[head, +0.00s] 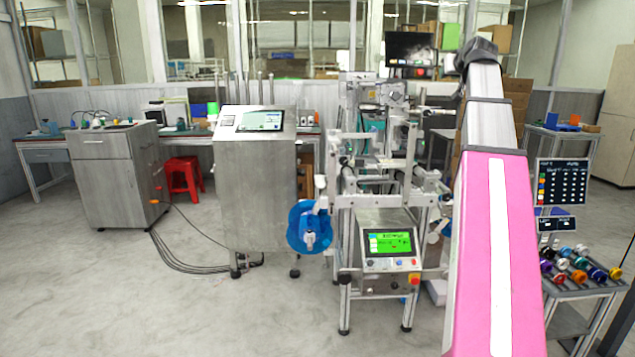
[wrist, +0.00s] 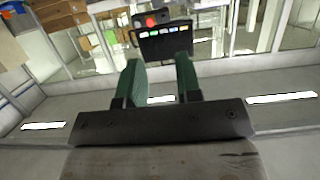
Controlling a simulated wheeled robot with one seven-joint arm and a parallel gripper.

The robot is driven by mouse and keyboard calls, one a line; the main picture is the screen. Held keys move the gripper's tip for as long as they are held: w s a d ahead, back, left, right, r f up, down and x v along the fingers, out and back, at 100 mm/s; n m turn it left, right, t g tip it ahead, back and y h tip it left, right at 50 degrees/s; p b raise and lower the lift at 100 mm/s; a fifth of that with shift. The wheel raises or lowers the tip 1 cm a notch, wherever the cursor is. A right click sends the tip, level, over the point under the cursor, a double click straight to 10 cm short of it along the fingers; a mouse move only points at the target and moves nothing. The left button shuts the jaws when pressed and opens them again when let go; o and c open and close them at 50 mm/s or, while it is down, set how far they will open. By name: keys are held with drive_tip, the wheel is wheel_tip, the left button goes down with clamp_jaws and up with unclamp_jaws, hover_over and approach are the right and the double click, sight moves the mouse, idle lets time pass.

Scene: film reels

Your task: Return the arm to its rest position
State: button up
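My arm (head: 497,240) rises on the right side of the head view, with a wide pink link and a grey upper part that bends at a dark joint near the top. My gripper is not visible in the head view. In the wrist view, my gripper (wrist: 158,60) shows two green fingers standing well apart with nothing between them.
A steel machine with a green screen (head: 390,243) stands in the middle, with a blue reel (head: 310,228) on its left side. A steel cabinet (head: 258,180) is left of it. A rack of coloured reels (head: 580,275) stands right of my arm. Open floor lies at front left.

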drive_tip(key=a+f+g, duration=0.2)
drive_tip(key=a+f, duration=0.2)
drive_tip(key=f, duration=0.9)
drive_tip(key=s+a+f+g, duration=0.1)
drive_tip(key=a+f+g, duration=0.25)
drive_tip(key=f, duration=1.05)
drive_tip(key=a+f+g, duration=0.1)
drive_tip(key=a+f, duration=0.3)
drive_tip(key=f, duration=0.9)
drive_tip(key=s+a+f+g, duration=0.2)
drive_tip(key=s+a+f, duration=0.2)
drive_tip(key=s+f, duration=0.4)
drive_tip(key=s+a+f+g, duration=0.3)
drive_tip(key=s+f, duration=0.5)
drive_tip(key=f, duration=0.6)
drive_tip(key=s+a+f+g, duration=0.3)
drive_tip(key=s+f, duration=0.4)
drive_tip(key=f, duration=0.4)
drive_tip(key=shift+s+a+m+h, duration=0.3)
drive_tip(key=shift+s+a, duration=0.1)
drive_tip(key=shift+a, duration=0.45)
drive_tip(key=shift+w, duration=0.15)
